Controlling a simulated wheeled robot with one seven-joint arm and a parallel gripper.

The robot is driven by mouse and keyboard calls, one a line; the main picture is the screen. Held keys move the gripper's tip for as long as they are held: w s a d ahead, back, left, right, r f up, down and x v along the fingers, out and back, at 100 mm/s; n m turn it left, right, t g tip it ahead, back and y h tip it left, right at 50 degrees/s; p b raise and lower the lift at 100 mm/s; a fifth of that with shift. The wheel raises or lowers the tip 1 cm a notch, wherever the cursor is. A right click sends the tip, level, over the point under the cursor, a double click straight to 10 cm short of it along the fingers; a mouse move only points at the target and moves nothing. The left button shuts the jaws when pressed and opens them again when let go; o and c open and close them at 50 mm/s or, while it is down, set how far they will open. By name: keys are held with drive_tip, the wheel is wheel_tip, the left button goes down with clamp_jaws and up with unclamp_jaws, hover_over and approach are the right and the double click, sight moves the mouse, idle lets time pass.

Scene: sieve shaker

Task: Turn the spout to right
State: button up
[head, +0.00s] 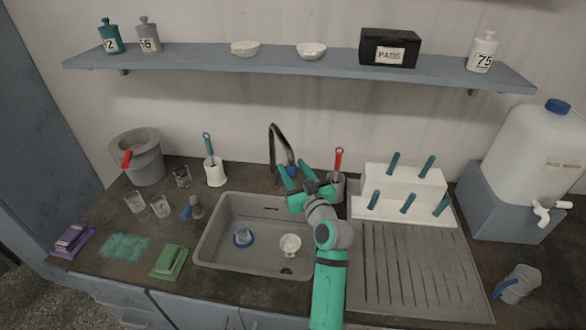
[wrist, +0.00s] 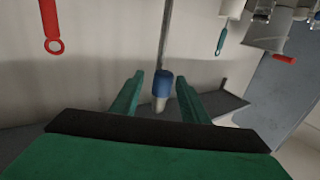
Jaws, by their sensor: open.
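The spout (head: 274,136) is a dark curved tap pipe rising behind the sink, with a blue tip (head: 291,170) hanging over the basin's back edge. In the wrist view the spout's pipe (wrist: 166,35) runs down to the blue tip (wrist: 162,82). My gripper (head: 296,173) is open at the spout's end. In the wrist view the blue tip lies between the two green fingers of my gripper (wrist: 160,88), with a visible gap on each side. The head view partly hides the tip behind my fingers.
A holder with a red-handled brush (head: 339,158) stands close to the right of my gripper. A white rack with green handles (head: 400,190) is further right. The sink (head: 212,238) holds a glass and a small cup. A white brush holder (head: 216,173) stands left.

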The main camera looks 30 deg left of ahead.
drive_tip(key=v, duration=1)
drive_tip(key=shift+d, duration=0.1)
